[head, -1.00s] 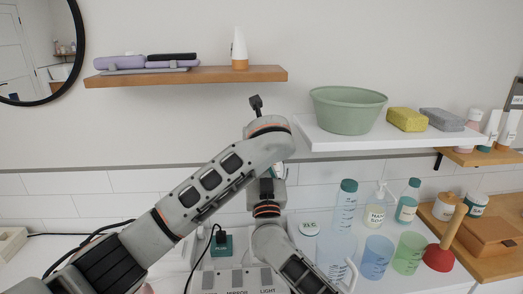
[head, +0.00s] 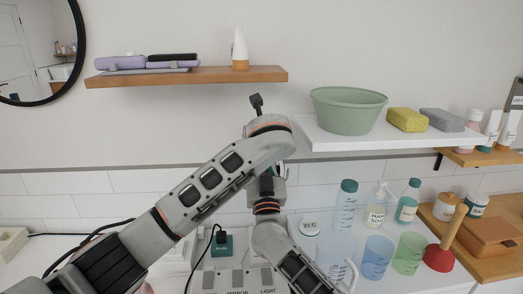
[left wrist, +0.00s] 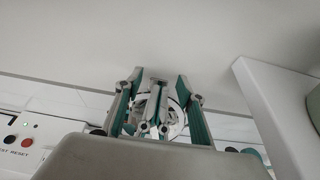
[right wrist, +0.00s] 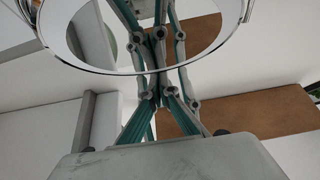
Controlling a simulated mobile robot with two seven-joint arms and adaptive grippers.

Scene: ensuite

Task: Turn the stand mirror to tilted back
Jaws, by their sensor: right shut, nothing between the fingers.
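The stand mirror is a round mirror with a thin chrome rim. In the right wrist view, the mirror (right wrist: 88,38) fills the upper part, with gripper-like parts reflected in its glass. My right gripper (right wrist: 155,82) is shut and empty, its fingertips close to the lower rim; contact is unclear. Other finger parts show inside the ring, real or reflected. In the head view, my arms hide both grippers and most of the mirror.
A wooden shelf (head: 210,75) is above the arms, and a white shelf with a green basin (head: 348,110) is to the right.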

